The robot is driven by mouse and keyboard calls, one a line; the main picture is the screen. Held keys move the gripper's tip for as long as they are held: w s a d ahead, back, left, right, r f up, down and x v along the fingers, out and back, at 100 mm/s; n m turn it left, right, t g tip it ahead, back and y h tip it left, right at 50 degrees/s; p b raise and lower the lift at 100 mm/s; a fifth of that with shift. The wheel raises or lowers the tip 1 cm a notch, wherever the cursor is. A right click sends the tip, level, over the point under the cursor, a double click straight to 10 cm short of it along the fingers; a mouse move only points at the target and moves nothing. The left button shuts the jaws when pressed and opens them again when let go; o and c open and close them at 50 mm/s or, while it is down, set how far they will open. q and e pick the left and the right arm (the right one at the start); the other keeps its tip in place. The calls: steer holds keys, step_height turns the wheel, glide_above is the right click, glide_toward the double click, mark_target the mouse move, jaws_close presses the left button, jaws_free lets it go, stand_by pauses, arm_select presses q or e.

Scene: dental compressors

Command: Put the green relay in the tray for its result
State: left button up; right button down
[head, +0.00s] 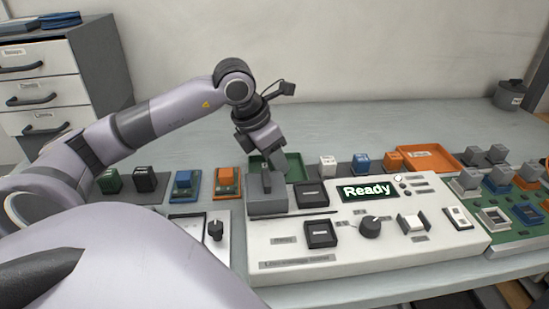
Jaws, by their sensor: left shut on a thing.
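A green relay (109,180) stands in the row at the left, beside a black one. My left gripper (273,170) points down over the grey block (265,205) at the back left of the white tester (350,258). It appears shut on the block's dark upright handle; the contact is small and partly hidden. The tester's display (367,190) reads "Ready". A green tray (293,168) lies behind the block, partly covered by my gripper. An orange tray (424,157) lies farther right. My right gripper is out of view.
A blue relay (183,183) and an orange relay (227,180) stand left of the tester. White, blue and orange relays stand between the trays. A green board (515,235) with several parts lies at the right.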

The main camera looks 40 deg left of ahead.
arm_select(q)
steer(key=shift+f, duration=0.1)
steer(key=shift+f, duration=0.15)
steer(key=o, duration=1)
steer(key=shift+o, duration=0.2)
steer(key=shift+r, duration=0.2)
steer(key=shift+r, duration=0.25)
steer(key=p+v, duration=0.1)
steer(key=v, duration=1)
steer(key=shift+s+r, duration=0.2)
steer(key=shift+r, duration=0.15)
